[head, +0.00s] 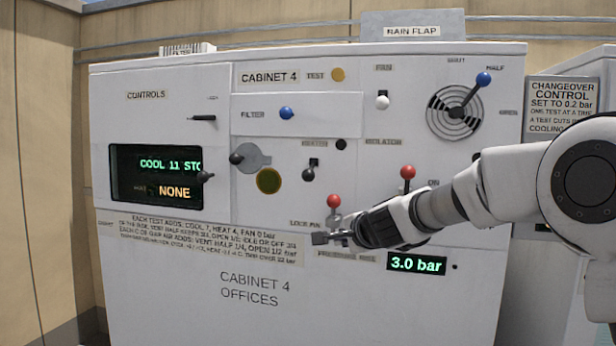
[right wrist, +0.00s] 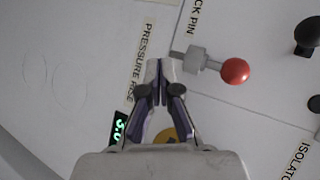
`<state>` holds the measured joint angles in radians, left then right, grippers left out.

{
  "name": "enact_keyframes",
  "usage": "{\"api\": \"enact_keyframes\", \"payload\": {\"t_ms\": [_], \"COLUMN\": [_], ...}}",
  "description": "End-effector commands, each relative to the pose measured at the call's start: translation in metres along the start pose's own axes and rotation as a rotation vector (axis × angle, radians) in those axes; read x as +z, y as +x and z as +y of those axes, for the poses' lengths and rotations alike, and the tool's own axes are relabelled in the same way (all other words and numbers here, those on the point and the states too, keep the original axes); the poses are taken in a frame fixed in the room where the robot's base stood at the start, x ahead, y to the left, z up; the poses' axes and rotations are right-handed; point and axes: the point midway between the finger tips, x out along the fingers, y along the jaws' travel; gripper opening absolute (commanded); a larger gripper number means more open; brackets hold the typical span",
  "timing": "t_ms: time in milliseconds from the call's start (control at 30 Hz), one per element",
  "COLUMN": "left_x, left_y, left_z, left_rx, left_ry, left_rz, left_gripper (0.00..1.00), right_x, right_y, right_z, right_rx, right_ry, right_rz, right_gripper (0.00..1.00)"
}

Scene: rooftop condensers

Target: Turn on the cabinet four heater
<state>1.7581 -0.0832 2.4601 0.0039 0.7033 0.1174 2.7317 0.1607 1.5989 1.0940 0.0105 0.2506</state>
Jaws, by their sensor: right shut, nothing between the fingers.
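The cabinet 4 panel (head: 190,320) is a white box facing me. Its small black-knobbed lever (head: 308,174) sits mid-panel under a blurred label (head: 317,144) that seems to read HEATER. The lever's knob hangs low. A black knob (right wrist: 308,30), perhaps the same one, shows in the right wrist view. My right gripper (head: 332,238) is shut and empty, just below the red lock pin knob (head: 334,200). In the right wrist view its fingertips (right wrist: 160,66) are beside the lock pin's grey shaft (right wrist: 196,60); I cannot tell if they touch. My left gripper is not in view.
A red isolator lever (head: 408,172) stands above my right forearm. A vent dial with a blue-knobbed lever (head: 483,79) is at upper right. The screen (head: 155,177) shows COOL 11 and NONE. The pressure display (head: 416,264) reads 3.0 bar. A changeover sign (head: 563,104) stands at right.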

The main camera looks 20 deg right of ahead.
Motion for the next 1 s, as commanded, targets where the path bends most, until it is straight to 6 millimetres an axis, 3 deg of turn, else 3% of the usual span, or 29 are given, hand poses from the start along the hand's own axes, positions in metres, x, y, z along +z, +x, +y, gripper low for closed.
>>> {"api": "enact_keyframes", "payload": {"t_ms": [33, 100, 200, 333, 667, 1000], "left_x": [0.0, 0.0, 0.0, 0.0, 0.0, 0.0], "left_y": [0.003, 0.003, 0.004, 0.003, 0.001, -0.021], "left_z": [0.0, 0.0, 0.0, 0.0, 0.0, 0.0], "left_rx": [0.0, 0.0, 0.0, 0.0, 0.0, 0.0], "left_ry": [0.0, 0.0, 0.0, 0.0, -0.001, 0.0], "left_rz": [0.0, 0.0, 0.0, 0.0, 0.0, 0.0], "left_gripper": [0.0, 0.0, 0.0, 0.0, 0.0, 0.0], "right_x": [0.0, 0.0, 0.001, 0.001, 0.001, 0.005], "right_y": [-0.023, -0.051, -0.075, -0.083, -0.075, -0.016], "right_z": [-0.044, -0.087, -0.12, -0.13, -0.13, -0.149], "right_rx": [-0.084, -0.167, -0.234, -0.254, -0.249, -0.247], "right_ry": [0.063, 0.134, 0.191, 0.21, 0.209, 0.208], "right_rz": [-0.022, -0.055, -0.087, -0.099, -0.096, -0.094], "right_gripper": [0.0, 0.0, 0.0, 0.0, 0.0, 0.0]}}
